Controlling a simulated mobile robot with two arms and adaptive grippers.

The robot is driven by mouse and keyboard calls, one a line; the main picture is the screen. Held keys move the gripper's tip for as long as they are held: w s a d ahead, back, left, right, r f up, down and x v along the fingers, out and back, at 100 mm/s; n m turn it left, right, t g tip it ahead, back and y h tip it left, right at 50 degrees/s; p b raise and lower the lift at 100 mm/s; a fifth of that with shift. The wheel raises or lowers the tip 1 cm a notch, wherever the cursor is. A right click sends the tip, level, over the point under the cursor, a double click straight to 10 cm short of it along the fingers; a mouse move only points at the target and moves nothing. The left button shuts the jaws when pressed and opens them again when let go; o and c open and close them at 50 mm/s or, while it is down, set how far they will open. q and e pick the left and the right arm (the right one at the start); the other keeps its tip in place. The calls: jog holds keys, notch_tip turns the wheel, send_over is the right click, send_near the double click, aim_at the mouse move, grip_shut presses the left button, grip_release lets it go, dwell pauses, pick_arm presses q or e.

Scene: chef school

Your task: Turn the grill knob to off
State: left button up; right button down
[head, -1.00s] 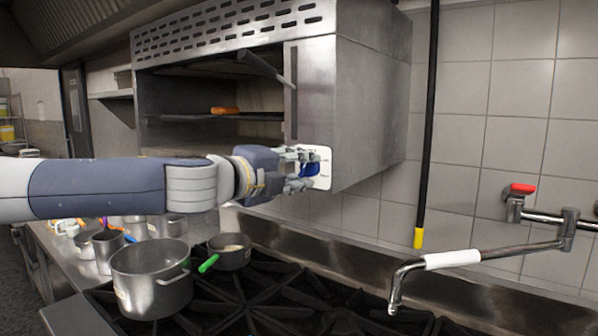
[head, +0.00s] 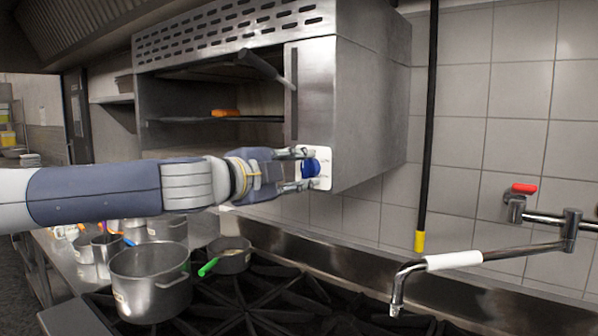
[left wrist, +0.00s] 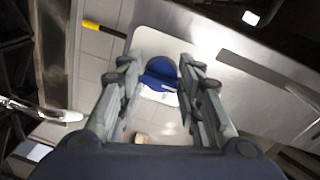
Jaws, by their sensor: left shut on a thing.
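The blue grill knob (head: 311,168) sits on a white plate (head: 325,158) at the lower front of the steel grill (head: 365,110). My left gripper (head: 306,169) reaches in from the left and is shut on the knob, one finger above it and one below. In the left wrist view the knob (left wrist: 160,76) shows between the tips of the two fingers, with its raised blue bar across it. The marks on the plate are too small to read. My right gripper is not in view.
Below my left arm are a large steel pot (head: 150,280) and a small pan (head: 230,254) with a green handle on the black stove grates (head: 250,300). A jointed tap (head: 480,257) stands out at the right. A black pole (head: 430,120) runs down the tiled wall.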

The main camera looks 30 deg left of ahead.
pick_arm(q)
jog(key=shift+a+r, duration=0.1)
jog(key=shift+r, duration=0.15)
jog(key=o, duration=1)
jog(key=shift+f, duration=0.1)
jog(key=s+a, duration=0.2)
jog(key=s, duration=1)
jog(key=shift+r, duration=0.35)
jog(key=shift+w+a, duration=0.1)
